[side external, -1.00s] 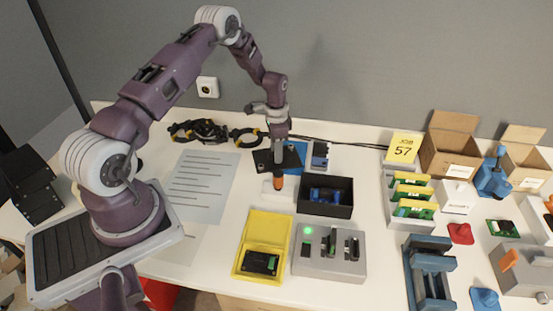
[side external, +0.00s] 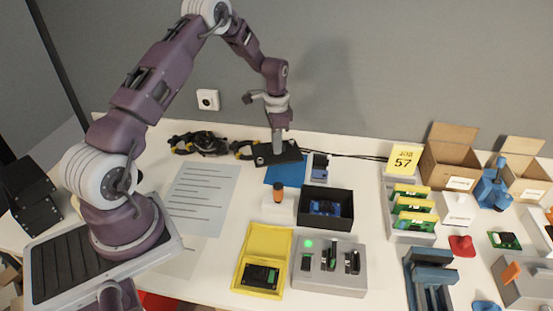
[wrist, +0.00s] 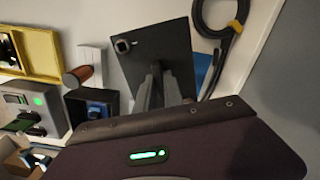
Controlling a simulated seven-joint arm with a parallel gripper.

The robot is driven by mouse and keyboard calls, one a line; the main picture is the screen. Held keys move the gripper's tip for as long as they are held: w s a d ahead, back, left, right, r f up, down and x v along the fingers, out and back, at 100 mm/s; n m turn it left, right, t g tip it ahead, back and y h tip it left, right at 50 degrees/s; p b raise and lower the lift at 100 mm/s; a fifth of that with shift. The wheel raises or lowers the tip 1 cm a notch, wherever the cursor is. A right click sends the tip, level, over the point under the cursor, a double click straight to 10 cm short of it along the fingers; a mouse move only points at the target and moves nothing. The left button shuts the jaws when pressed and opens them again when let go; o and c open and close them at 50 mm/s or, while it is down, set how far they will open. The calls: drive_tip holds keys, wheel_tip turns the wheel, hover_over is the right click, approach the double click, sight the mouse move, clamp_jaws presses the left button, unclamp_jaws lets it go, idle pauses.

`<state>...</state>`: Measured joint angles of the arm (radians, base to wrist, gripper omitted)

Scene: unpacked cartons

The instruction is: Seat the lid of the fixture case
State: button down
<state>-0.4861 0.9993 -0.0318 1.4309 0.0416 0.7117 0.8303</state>
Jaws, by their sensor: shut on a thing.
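My gripper (side external: 278,148) is shut on a flat black lid (side external: 291,153) and holds it over the back part of the table, above a blue mat (side external: 283,174). In the wrist view the lid (wrist: 150,48) is a dark rectangular plate with a small round knob near one corner, and my fingers (wrist: 158,88) reach its near part. The open black case (side external: 313,222) stands in front and to the right of the lid, with a blue part (side external: 326,208) inside. The case (wrist: 109,98) also shows at the left in the wrist view. The lid and case are apart.
A white block with an orange-handled tool (side external: 278,193) stands left of the case. A yellow case (side external: 283,240) and a grey fixture with a green light (side external: 330,277) lie in front. A small grey-blue device (side external: 320,166) and black cables (side external: 345,154) are near the lid.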

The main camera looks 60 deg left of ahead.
wheel_tip(320, 180, up, 2)
drive_tip(key=shift+r, duration=0.25)
drive_tip(key=w+d+r+m, duration=0.1)
drive_tip(key=d+m, duration=0.3)
drive_tip(key=d, duration=1.8)
drive_tip(key=shift+w+f, duration=0.2)
drive_tip(key=shift+f, duration=1.7)
drive_tip(key=shift+f, duration=0.3)
drive_tip(key=shift+f, duration=0.75)
